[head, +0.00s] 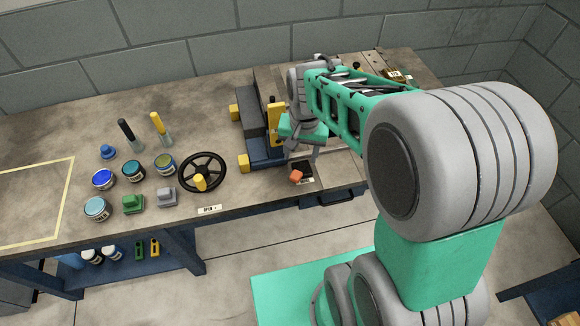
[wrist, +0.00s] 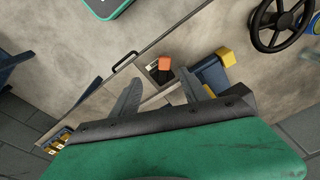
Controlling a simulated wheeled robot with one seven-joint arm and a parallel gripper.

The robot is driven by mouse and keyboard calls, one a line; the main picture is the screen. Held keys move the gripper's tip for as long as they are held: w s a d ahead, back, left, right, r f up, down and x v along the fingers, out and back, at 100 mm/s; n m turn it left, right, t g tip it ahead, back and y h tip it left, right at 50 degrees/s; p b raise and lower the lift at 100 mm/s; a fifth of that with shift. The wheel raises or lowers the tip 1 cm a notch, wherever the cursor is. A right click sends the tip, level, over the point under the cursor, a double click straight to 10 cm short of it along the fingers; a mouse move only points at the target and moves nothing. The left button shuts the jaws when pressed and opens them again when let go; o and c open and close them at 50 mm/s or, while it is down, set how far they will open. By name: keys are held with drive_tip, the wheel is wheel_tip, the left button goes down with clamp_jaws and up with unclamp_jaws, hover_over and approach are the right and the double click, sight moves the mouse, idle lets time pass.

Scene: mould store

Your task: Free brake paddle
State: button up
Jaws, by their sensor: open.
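A small orange-red block, which looks like the brake paddle (head: 296,177), sits at a dark, labelled base (head: 306,168) near the bench's front edge. In the wrist view the orange paddle (wrist: 165,62) lies just beyond the fingertips, roughly between their lines. My gripper (head: 304,152) is open and empty above the bench, just behind the paddle in the head view. Both fingers also show spread in the wrist view (wrist: 159,78). A gap seems to separate them from the paddle. I cannot tell how the paddle is held.
A blue-grey vise-like fixture (head: 262,147) with yellow parts stands left of my gripper. A black handwheel (head: 203,172) stands further left, behind an "OPEN" label (head: 209,209). Several tins and two brushes occupy the bench's left. A drawer handle (head: 335,199) projects at the front.

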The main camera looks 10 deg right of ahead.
sight(296, 174)
drive_tip(key=w+f+m, duration=0.1)
drive_tip(key=f, duration=0.1)
drive_tip(key=w+f+m+g+p, duration=0.1)
drive_tip(key=w+f, duration=0.1)
drive_tip(key=f, duration=0.1)
drive_tip(key=w+f+m, duration=0.1)
drive_tip(key=f, duration=0.1)
drive_tip(key=shift+w+d+f+p, duration=0.15)
drive_tip(key=shift+w+f+p, duration=0.1)
drive_tip(key=shift+p, duration=0.15)
wheel_tip(296, 174, down, 8)
drive_tip(key=shift+f+p, duration=0.1)
drive_tip(key=shift+p, duration=0.35)
drive_tip(key=shift+c, duration=0.4)
clamp_jaws()
